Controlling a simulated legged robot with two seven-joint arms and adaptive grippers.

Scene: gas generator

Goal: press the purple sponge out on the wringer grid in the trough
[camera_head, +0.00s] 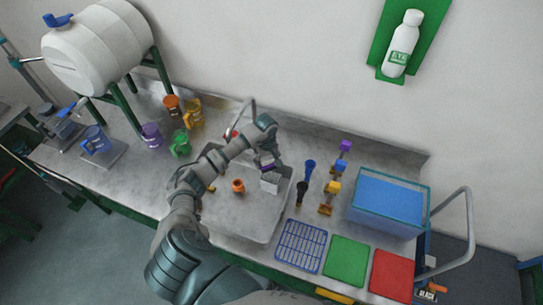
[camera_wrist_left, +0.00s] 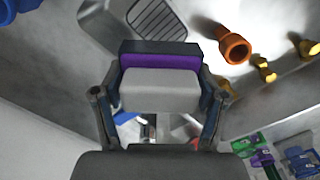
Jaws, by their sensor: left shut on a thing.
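My left gripper (camera_head: 267,163) is over the trough (camera_head: 258,225) and shut on the purple sponge (camera_head: 268,168). In the left wrist view the purple sponge (camera_wrist_left: 160,61) is a band between a dark layer and a pale grey block, held between the fingers of the gripper (camera_wrist_left: 158,105). The wringer grid (camera_wrist_left: 158,22), a dark slotted panel in the trough, shows beyond the sponge in that view, apart from it in the picture. My arm covers part of the trough in the head view, and I cannot make out the grid there. My right gripper is not in view.
An orange fitting (camera_head: 238,186) sits in the trough. A curved tap (camera_head: 247,108) stands behind it. Several coloured cups (camera_head: 180,143) are at left. Blue and yellow fittings (camera_head: 333,188) and a blue tank (camera_head: 388,203) are at right. A blue rack (camera_head: 300,246) lies in front.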

